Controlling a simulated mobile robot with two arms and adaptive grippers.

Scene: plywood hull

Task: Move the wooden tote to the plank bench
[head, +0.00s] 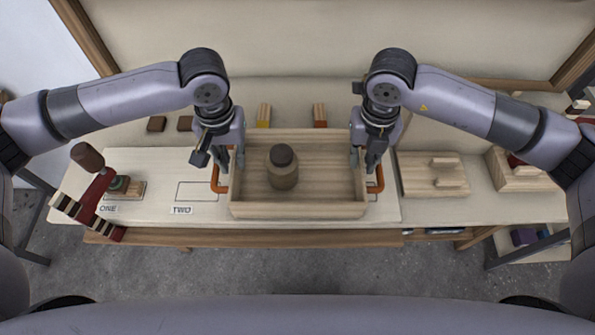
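The wooden tote (298,208) is an open, light-wood box in the middle of the pale worktop, level as far as I can see. A round brown jar with a dark lid (283,168) stands inside it. Orange handles show at its left side (216,184) and right side (377,184). My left gripper (230,165) points down at the left handle, and my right gripper (364,165) points down at the right handle. The fingers overlap the handles' upper parts, so any grip is hidden. I cannot tell which surface is the plank bench.
On the left are a red-handled tool (95,196), a small block with a round part (122,186) and marked outlines labelled ONE and TWO. To the right lie a wooden board (420,184) and a wooden box (510,178). Small blocks (264,114) stand behind the tote.

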